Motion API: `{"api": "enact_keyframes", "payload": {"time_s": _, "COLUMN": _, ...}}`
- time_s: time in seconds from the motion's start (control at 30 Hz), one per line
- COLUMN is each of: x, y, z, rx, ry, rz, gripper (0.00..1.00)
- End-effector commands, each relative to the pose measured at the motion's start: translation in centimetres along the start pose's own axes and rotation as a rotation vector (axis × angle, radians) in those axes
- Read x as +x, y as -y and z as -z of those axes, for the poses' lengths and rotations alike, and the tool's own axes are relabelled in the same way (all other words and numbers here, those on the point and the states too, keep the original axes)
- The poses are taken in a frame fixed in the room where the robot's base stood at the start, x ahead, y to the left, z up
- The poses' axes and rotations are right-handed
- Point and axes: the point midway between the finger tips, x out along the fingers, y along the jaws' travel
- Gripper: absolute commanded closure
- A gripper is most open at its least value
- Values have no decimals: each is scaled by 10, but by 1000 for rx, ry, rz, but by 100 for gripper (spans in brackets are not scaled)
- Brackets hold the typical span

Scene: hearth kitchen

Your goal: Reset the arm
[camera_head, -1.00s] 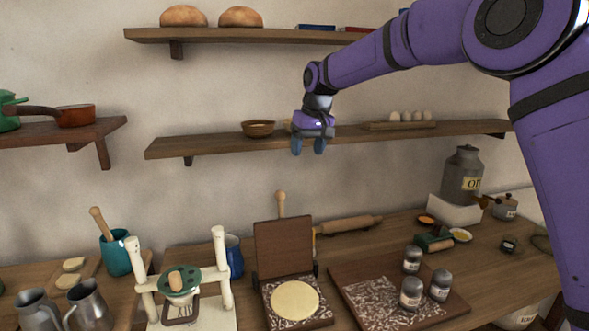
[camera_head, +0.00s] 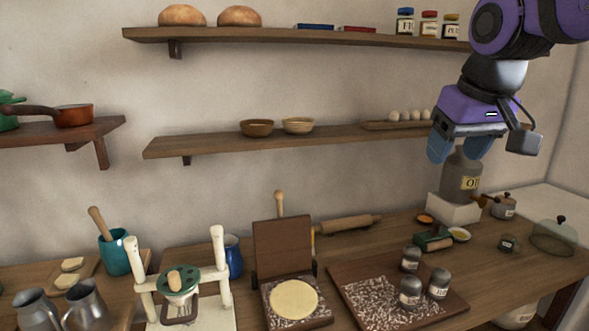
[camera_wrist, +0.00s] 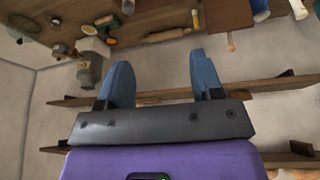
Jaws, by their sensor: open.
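My gripper (camera_head: 458,147) hangs at the upper right in the head view, fingers pointing down. Its two blue fingers stand apart with nothing between them. It is in front of the grey oil can (camera_head: 462,172) and hides the can's top and the right part of the middle shelf. In the wrist view my gripper (camera_wrist: 162,82) also shows spread and empty, with the shelves and counter beyond it, seen upside down.
The middle shelf (camera_head: 345,136) holds two bowls and eggs. The upper shelf (camera_head: 270,36) holds bread and jars. The counter (camera_head: 385,235) below carries a tortilla press (camera_head: 283,247), a rolling pin (camera_head: 348,224), a floured board (camera_head: 345,283) with shakers, and a glass-domed dish (camera_head: 555,235).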

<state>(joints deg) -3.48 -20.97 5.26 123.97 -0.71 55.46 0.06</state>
Motion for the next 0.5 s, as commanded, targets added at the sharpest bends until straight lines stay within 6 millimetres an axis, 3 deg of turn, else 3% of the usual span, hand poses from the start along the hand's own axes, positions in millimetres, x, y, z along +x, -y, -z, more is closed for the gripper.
{"api": "enact_keyframes", "payload": {"time_s": 0.03, "x": -4, "y": -6, "z": -21, "rx": 19, "ry": -12, "rz": -6, "gripper": 40}}
{"api": "enact_keyframes", "payload": {"time_s": 0.3, "x": -3, "y": -25, "z": -114, "rx": 107, "ry": -58, "rz": -19, "gripper": 40}}
{"api": "enact_keyframes", "payload": {"time_s": 0.5, "x": 5, "y": -30, "z": -156, "rx": 146, "ry": -79, "rz": -18, "gripper": 40}}
